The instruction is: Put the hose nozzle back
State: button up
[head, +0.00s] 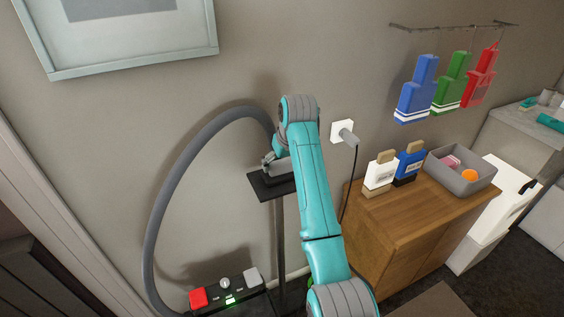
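A thick grey hose (160,205) rises from the floor unit at the bottom left. It arcs up along the wall and passes behind my arm near its wrist. A grey cylindrical part (282,167) shows just above the black plate (262,190) of a stand; I cannot tell whether it is the hose nozzle. My gripper (269,159) is beside this part, low over the plate and partly hidden by my turquoise arm. Its fingers are too small and covered to tell whether they are open or shut on something.
A unit with a red button (198,298) and green light stands below the plate. To the right, a wooden cabinet (410,225) carries two bottles and a grey bin (462,172). A plug with cord (347,137) sits in the wall socket.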

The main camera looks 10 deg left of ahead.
jog(key=shift+r, duration=0.1)
jog(key=v, duration=0.7)
jog(key=shift+r, duration=0.3)
